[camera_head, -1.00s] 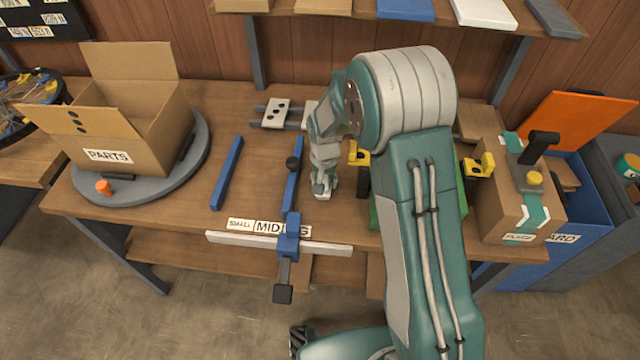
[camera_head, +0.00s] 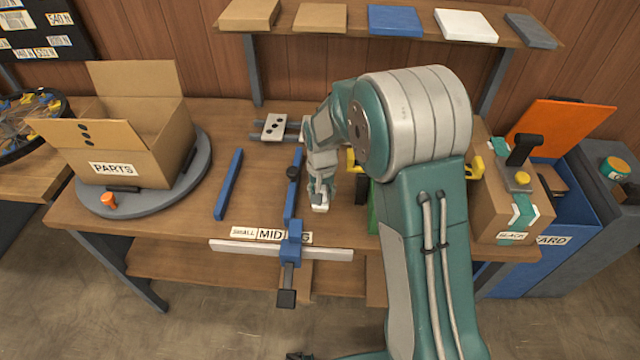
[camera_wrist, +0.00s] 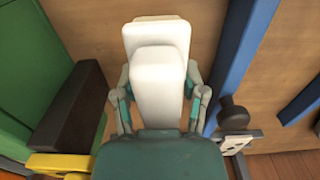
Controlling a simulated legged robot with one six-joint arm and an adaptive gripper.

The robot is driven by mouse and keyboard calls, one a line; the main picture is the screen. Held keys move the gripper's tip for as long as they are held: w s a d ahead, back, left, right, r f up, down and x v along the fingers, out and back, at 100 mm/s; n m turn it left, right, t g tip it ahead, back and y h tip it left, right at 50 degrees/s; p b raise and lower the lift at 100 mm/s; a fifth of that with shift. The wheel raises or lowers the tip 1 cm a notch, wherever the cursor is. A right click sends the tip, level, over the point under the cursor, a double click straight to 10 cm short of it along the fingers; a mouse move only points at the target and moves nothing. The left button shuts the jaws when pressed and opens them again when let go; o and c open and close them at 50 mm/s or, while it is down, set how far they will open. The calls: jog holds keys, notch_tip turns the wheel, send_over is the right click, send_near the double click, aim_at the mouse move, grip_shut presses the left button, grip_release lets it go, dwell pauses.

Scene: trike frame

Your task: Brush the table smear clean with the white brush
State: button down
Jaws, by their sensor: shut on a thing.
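The white brush (camera_wrist: 157,90) is held between my gripper's fingers (camera_wrist: 160,97), which are closed on its sides in the wrist view. Its pale block reaches down toward the bare wooden tabletop (camera_wrist: 192,25); I cannot tell whether it touches. In the head view my gripper (camera_head: 320,192) is low over the table, just right of the right-hand blue rail (camera_head: 295,185). A small white end of the brush (camera_head: 320,208) shows under it. No smear can be made out; part of the table is hidden by the brush and my arm.
A green object (camera_wrist: 35,60) with a black part (camera_wrist: 75,110) stands close left of the brush in the wrist view. The open PARTS box (camera_head: 130,145) sits on a grey turntable at left. A taped cardboard box (camera_head: 500,200) stands at right. A white bar (camera_head: 240,246) lines the front edge.

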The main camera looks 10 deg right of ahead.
jog(key=shift+r, duration=1.75)
jog(key=shift+s, duration=0.15)
